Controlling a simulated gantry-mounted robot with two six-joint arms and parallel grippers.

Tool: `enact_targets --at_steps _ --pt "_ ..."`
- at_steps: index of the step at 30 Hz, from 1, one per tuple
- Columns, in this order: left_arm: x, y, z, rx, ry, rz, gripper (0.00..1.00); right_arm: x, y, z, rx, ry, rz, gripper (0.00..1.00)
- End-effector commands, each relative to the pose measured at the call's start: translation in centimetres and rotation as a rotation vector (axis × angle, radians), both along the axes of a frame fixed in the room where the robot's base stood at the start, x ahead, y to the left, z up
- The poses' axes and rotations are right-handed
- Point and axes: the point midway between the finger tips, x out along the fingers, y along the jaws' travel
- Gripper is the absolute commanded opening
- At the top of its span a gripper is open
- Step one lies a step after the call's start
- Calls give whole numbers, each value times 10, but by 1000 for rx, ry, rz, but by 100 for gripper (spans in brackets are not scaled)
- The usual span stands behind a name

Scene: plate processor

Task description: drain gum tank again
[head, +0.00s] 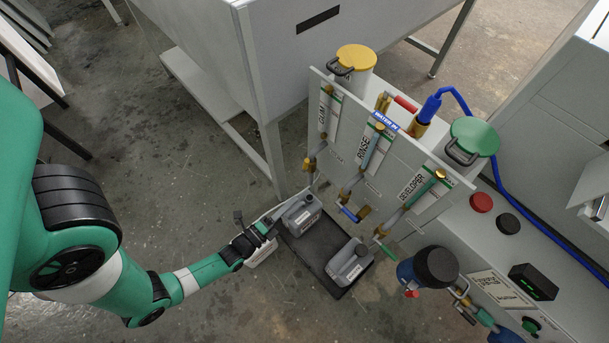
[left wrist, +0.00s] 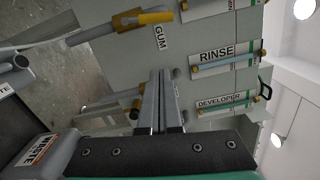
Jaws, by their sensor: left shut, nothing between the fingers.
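The gum valve (left wrist: 128,20) is a brass body with a yellow handle (left wrist: 156,17), beside the GUM label (left wrist: 160,38) in the left wrist view. The handle looks roughly in line with its pipe. In the head view the gum valve (head: 310,164) sits low on the left of the panel, below the yellow-lidded tank (head: 356,60). My left gripper (left wrist: 163,76) is shut and empty, apart from the valve. In the head view it (head: 280,210) is below the valve, by the rear grey waste canister (head: 300,213). My right gripper is not in view.
A second grey canister (head: 350,262) stands on the black tray (head: 318,258). Rinse (head: 350,207) and developer (head: 381,233) valves hang to the right.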

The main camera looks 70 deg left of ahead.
Motion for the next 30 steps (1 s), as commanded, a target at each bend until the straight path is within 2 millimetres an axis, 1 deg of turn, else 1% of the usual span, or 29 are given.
enact_targets --at_steps 12,14,21,25,30 --pt "80 40 -1 4 -6 1 0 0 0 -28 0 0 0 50" --pt "77 48 4 5 -3 7 0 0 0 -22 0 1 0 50" --pt "71 71 9 4 -4 7 0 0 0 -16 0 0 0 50" --pt "70 77 9 3 -2 5 0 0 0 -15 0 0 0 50" --pt "69 77 8 1 -2 3 0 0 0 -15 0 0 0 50"
